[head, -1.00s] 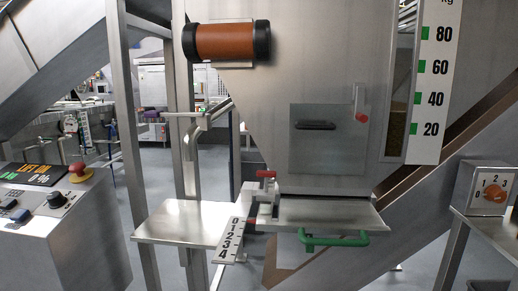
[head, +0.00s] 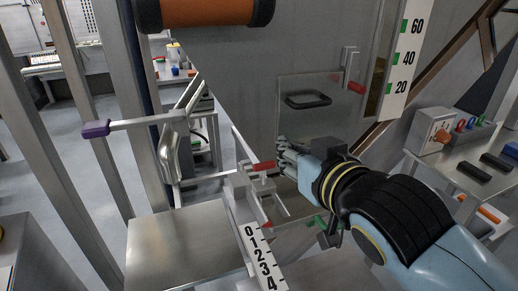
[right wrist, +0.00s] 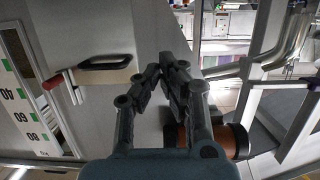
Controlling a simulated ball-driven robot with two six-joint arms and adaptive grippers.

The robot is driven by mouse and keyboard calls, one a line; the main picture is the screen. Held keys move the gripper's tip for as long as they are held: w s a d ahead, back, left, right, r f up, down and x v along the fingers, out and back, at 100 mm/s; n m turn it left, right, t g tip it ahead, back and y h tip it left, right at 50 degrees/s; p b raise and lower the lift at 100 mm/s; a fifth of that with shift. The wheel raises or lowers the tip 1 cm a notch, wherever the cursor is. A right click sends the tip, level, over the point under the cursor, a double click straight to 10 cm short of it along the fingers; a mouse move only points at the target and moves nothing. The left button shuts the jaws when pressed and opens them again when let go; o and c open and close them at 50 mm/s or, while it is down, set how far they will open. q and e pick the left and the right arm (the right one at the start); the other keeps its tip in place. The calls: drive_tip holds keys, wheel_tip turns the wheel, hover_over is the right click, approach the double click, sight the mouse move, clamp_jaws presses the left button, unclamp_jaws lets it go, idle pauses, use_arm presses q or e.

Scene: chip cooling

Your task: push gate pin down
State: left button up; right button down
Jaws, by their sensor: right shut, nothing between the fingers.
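The pin with a red grip (head: 263,166) shows in the head view at the gate's left side, above the numbered scale (head: 262,258). It lies roughly level. My right gripper (head: 283,156) is just right of this red grip, in front of the hopper's lower wall, with its fingers shut and empty. Whether the fingertips touch the pin I cannot tell. In the right wrist view the shut fingers (right wrist: 168,68) come together at the centre, and no pin shows there. The green gate handle (head: 322,224) is partly hidden by my right arm. My left gripper is out of view.
The hopper panel with a black handle (head: 308,100) and a red-tipped latch (head: 355,87) stands behind my gripper. A steel shelf (head: 180,255) is at lower left, bare. A purple-tipped lever (head: 96,129) sticks out left. A dial box (head: 436,130) stands right.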

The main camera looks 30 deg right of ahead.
drive_tip(key=w+d, duration=0.1)
drive_tip(key=w, duration=0.2)
hover_over(268, 165)
drive_tip(key=s, duration=0.2)
wheel_tip(268, 165, down, 2)
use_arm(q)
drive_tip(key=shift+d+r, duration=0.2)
use_arm(e)
drive_tip(key=shift+w+a+f, duration=0.1)
drive_tip(key=shift+w+f, duration=0.15)
drive_tip(key=shift+f, duration=0.85)
drive_tip(key=shift+w+a+f, duration=0.1)
drive_tip(key=shift+w+f, duration=0.1)
drive_tip(key=shift+f, duration=0.9)
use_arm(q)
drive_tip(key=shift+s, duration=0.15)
use_arm(e)
wheel_tip(268, 165, down, 3)
drive_tip(key=b, duration=0.2)
drive_tip(key=shift+f+b, duration=0.1)
drive_tip(key=shift+b, duration=0.3)
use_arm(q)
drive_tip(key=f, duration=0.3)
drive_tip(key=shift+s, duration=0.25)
use_arm(e)
drive_tip(key=shift+s, duration=0.1)
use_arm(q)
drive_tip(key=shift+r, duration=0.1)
use_arm(e)
drive_tip(key=shift+r, duration=0.2)
